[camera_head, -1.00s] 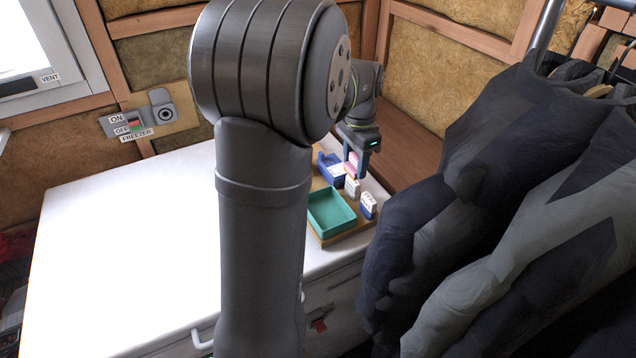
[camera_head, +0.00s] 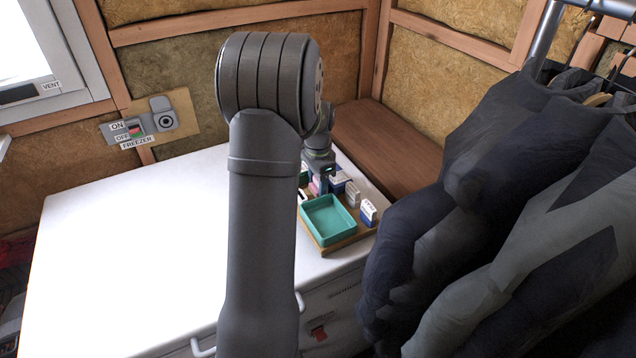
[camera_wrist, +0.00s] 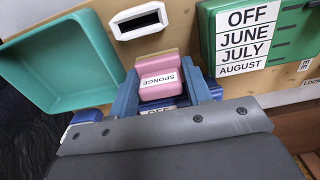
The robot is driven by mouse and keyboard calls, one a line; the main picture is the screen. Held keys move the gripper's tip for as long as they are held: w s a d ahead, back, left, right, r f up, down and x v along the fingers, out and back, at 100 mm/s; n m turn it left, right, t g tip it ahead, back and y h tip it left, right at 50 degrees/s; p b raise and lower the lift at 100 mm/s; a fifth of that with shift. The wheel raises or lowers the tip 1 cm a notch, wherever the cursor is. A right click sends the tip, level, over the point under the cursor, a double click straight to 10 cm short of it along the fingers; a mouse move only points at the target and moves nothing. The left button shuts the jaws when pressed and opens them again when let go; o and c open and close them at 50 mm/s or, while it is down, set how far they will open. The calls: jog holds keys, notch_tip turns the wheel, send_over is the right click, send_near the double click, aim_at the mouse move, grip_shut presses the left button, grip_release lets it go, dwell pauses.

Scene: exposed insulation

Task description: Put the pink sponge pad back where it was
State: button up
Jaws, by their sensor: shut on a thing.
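The pink sponge pad (camera_wrist: 158,92), with a white "SPONGE" label, is between the two blue fingers of my gripper (camera_wrist: 160,84) in the wrist view. My gripper is shut on it. In the head view my gripper (camera_head: 322,184) is low over the board, just behind the teal tray (camera_head: 330,241), and a sliver of the pink sponge pad (camera_head: 314,187) shows beside it. The wrist view shows a white block with a dark slot (camera_wrist: 139,20) just beyond the pad. I cannot tell whether the pad touches the board.
The teal tray (camera_wrist: 52,68) is left of the pad in the wrist view. A green block labelled "OFF JUNE JULY AUGUST" (camera_wrist: 285,48) stands to the right. A small blue-and-white box (camera_head: 368,213) is at the board's right edge. Dark clothes (camera_head: 500,200) hang at right. The white freezer top (camera_head: 130,240) is clear.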

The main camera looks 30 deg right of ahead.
jog(key=shift+f, duration=0.2)
jog(key=o, duration=0.7)
jog(key=shift+r, duration=0.1)
notch_tip(320, 180, up, 12)
jog(key=shift+r, duration=0.1)
notch_tip(320, 180, down, 13)
jog(key=shift+r, duration=0.1)
notch_tip(320, 180, up, 3)
jog(key=shift+r, duration=0.75)
